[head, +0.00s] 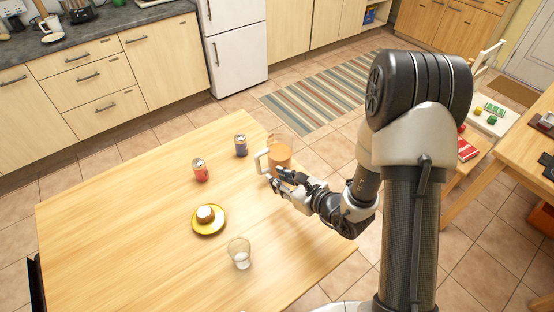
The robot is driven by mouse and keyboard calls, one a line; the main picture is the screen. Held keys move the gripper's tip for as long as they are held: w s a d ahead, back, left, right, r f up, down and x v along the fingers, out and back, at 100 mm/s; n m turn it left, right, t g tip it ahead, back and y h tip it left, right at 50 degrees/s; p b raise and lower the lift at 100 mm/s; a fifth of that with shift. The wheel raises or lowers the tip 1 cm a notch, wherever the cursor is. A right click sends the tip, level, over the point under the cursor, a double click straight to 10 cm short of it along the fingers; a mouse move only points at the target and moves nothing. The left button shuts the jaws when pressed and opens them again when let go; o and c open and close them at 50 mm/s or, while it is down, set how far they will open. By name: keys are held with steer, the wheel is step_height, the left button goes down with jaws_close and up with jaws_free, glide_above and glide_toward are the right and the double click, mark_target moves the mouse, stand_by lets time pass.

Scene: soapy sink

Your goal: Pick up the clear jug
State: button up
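The clear jug (281,154) stands upright near the far right edge of the wooden table. My gripper (278,181) is at the near side of the jug, low and close to the table top. The jug's base is partly hidden by my gripper.
On the wooden table (130,230) stand a dark blue can (241,146), a red can (200,170), a yellow plate (209,228) with a small cake (205,213), and a clear glass (240,255). The table's left part is bare.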

mark_target(260, 168)
steer(key=b+x, duration=0.2)
steer(key=x, duration=0.9)
steer(key=shift+w, duration=0.2)
steer(key=shift+r, duration=0.1)
jaws_close()
